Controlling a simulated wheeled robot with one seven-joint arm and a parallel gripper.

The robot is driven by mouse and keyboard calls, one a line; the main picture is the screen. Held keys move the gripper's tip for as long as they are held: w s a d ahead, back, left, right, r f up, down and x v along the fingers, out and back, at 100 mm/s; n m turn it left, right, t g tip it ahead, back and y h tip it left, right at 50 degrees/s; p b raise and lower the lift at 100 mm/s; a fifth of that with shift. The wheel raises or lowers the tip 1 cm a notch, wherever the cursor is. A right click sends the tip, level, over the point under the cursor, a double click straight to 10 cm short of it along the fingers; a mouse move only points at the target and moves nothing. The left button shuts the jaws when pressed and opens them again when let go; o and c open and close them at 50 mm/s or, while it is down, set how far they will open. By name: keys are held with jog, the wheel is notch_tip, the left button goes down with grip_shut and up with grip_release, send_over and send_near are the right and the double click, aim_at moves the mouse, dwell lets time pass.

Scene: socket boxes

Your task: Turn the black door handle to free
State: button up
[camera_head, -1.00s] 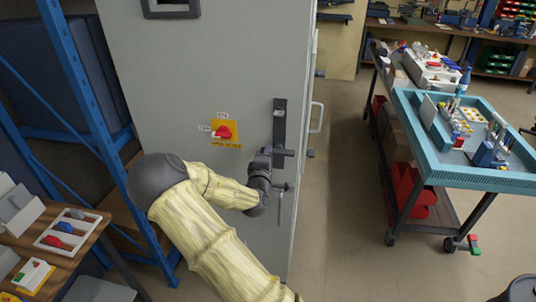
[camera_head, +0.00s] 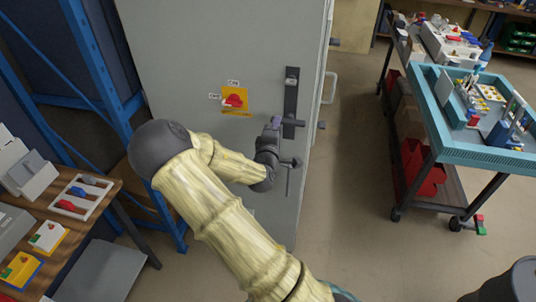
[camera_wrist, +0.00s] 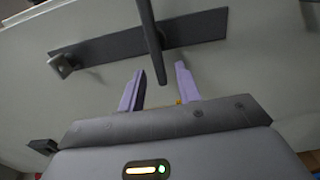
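The black door handle (camera_head: 291,95) is a dark upright plate with a lever on the grey cabinet door (camera_head: 200,50), near its right edge. In the wrist view the plate (camera_wrist: 195,30) crosses the top, and the lever (camera_wrist: 151,35) points toward my gripper. My gripper (camera_wrist: 158,88) is open, with a pale purple finger on each side of the lever's end. I cannot tell whether either finger touches it. In the head view my gripper (camera_head: 277,122) is at the lever's height, and the lever is partly hidden there.
A red switch on a yellow plate (camera_head: 235,100) is left of the handle. A blue rack (camera_head: 95,80) and a table (camera_head: 105,205) with small boxes stand at left. A cart with a teal tray (camera_head: 470,150) stands at right. The floor between cabinet and cart is clear.

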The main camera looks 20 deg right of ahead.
jog(key=p+v, duration=0.9)
jog(key=v, duration=0.6)
jog(key=shift+p, duration=0.35)
jog(key=shift+a, duration=0.1)
